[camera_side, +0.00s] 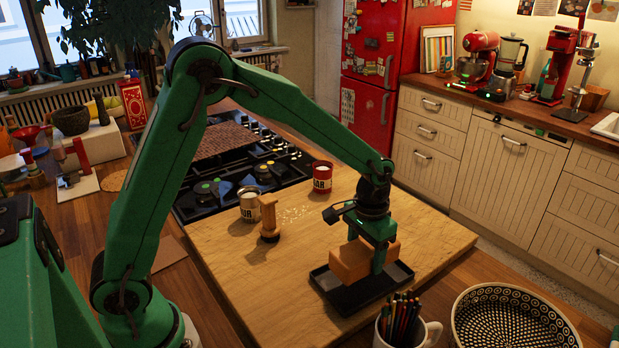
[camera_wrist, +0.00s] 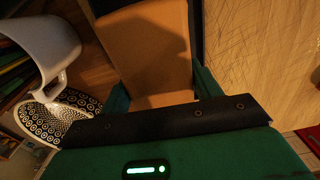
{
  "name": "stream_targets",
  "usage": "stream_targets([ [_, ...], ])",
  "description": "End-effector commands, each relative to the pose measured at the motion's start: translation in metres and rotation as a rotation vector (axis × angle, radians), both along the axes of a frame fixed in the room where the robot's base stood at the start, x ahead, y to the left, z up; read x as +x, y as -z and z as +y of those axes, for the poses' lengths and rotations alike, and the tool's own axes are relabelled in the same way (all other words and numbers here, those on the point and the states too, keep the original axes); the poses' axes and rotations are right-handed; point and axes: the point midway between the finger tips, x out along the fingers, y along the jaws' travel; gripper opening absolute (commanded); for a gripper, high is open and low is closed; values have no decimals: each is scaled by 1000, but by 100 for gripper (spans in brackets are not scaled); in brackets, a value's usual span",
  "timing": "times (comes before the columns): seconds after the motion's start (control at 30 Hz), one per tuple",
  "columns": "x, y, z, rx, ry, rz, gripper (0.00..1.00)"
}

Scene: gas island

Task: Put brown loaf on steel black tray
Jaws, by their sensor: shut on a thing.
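The brown loaf (camera_side: 350,262) is a block-shaped piece between the fingers of my gripper (camera_side: 379,262). My gripper is shut on it and points down over the black tray (camera_side: 343,297). The loaf is at or just above the tray; I cannot tell whether it touches the tray floor. In the wrist view the loaf (camera_wrist: 150,50) fills the upper middle, with the green fingers of my gripper (camera_wrist: 160,88) on both sides of it. Part of the tray is hidden behind the loaf and gripper.
The tray lies on a wooden board (camera_side: 230,265). A white mug of pencils (camera_side: 408,328) and a patterned bowl (camera_side: 512,322) stand in front. A wooden mill (camera_side: 269,218), a pale can (camera_side: 250,206) and a red can (camera_side: 321,176) stand behind. The board's left part is clear.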

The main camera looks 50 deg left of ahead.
Motion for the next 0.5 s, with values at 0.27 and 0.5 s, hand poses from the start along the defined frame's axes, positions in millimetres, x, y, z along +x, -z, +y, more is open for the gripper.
stream_targets([
  [0.27, 0, 11, 0, 0, 0, -1, 27],
  [0.5, 0, 35, 0, 0, 0, -1, 27],
])
